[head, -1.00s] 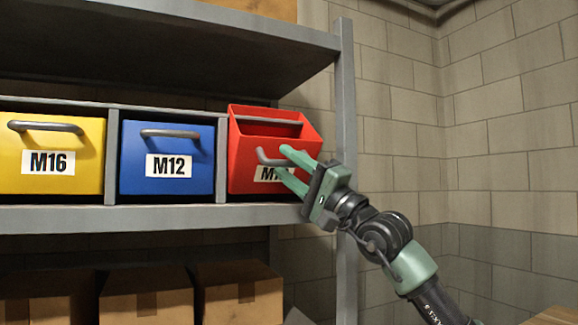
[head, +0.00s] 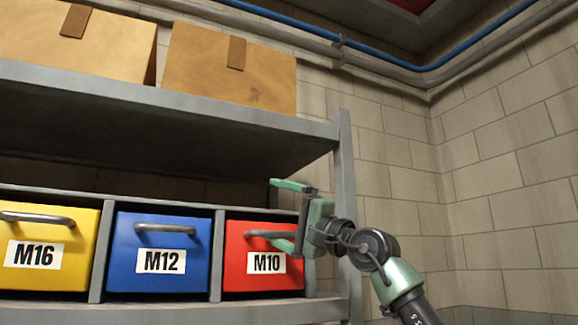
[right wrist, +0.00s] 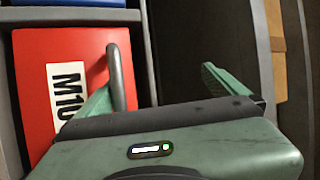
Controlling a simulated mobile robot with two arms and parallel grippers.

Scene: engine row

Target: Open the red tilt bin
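The red tilt bin (head: 236,272), labelled M10, sits at the right end of the bin row. Its front now stands upright, about level with its neighbours, and no interior shows. Its grey bar handle (head: 262,234) runs across the upper front. My right gripper (head: 280,214) is at the bin's right side with its fingers wide apart, one above the handle and one at its right end. In the right wrist view the red bin (right wrist: 38,58) shows with one finger close beside the handle (right wrist: 115,76); I cannot tell if they touch. My left gripper is not in view.
The blue M12 bin (head: 128,268) and yellow M16 bin (head: 82,262) stand to the left. The grey shelf upright (head: 344,165) is close behind my right gripper. A shelf above holds cardboard boxes (head: 228,75). The wall area on the right is free.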

